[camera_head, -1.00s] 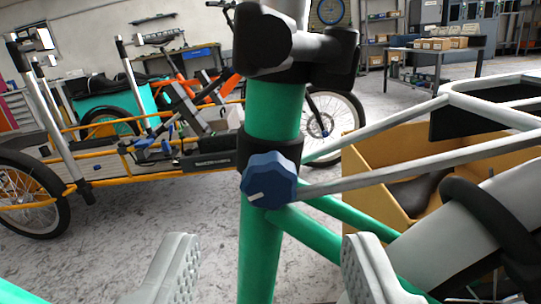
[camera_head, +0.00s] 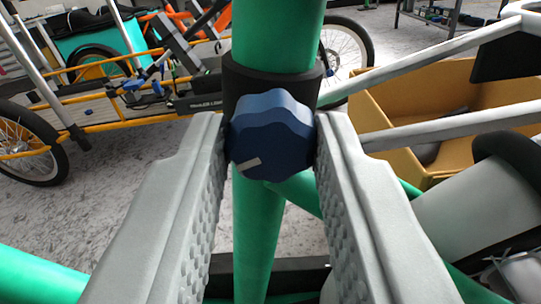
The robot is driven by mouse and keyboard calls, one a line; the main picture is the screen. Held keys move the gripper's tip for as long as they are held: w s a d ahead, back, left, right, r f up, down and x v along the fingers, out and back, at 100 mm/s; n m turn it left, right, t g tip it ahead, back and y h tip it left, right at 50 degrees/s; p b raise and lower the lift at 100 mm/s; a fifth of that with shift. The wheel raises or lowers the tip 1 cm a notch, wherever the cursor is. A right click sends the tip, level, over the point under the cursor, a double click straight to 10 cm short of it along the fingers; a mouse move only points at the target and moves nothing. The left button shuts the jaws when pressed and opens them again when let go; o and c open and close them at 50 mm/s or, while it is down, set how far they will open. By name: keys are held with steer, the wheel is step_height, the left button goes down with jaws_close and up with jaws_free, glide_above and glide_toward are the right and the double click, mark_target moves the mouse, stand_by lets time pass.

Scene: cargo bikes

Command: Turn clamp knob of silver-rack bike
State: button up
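The clamp knob (camera_head: 273,132) is blue and lobed, with a short white mark at its lower left. It sits on a black clamp collar (camera_head: 238,85) around the green upright tube (camera_head: 278,35) of the bike. A silver rack tube (camera_head: 450,128) runs off to the right from near the collar. My gripper (camera_head: 271,128) has one grey, ribbed finger on each side of the knob, with the fingertips against its left and right sides. It appears shut on the knob. The knob's far side is hidden.
A tan cargo box (camera_head: 400,155) lies behind to the right. Another bike with a yellow frame (camera_head: 110,123) stands at the left. A green tube (camera_head: 35,278) crosses the lower left. Grey floor is open between the bikes.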

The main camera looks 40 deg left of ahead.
steer(key=shift+m, duration=0.3)
steer(key=m, duration=0.3)
steer(key=shift+m, duration=2)
steer(key=o, duration=1)
steer(key=v, duration=1.7)
steer(key=shift+s+d, duration=0.15)
steer(key=shift+d, duration=0.1)
